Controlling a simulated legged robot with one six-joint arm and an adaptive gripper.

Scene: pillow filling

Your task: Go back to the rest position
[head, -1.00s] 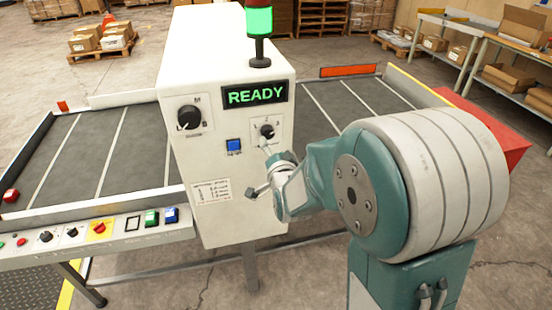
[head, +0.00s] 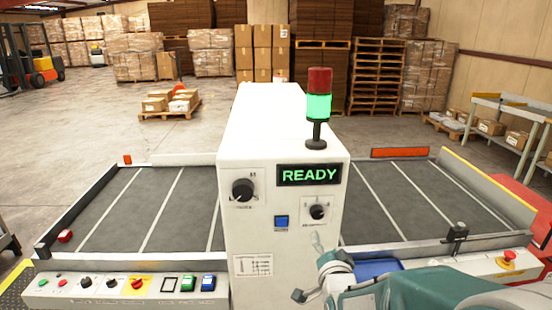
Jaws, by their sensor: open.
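My gripper (head: 310,268) is at the bottom of the head view, right of centre. It is open, its fingers are spread and nothing shows between them. It appears in front of the lower right part of the white control cabinet (head: 240,220), below the small dial (head: 317,210). The cabinet also bears a large black knob (head: 243,190), a blue button (head: 281,221) and a display (head: 309,175) reading READY in green. The stack light (head: 318,106) on top glows green. My arm covers part of the right-hand console.
Grey conveyor beds (head: 120,205) extend on both sides of the cabinet. A button console (head: 100,287) runs along the front left. A red stop button (head: 508,256) and a blue object (head: 375,268) are at right. Pallets and boxes stand far back across open floor.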

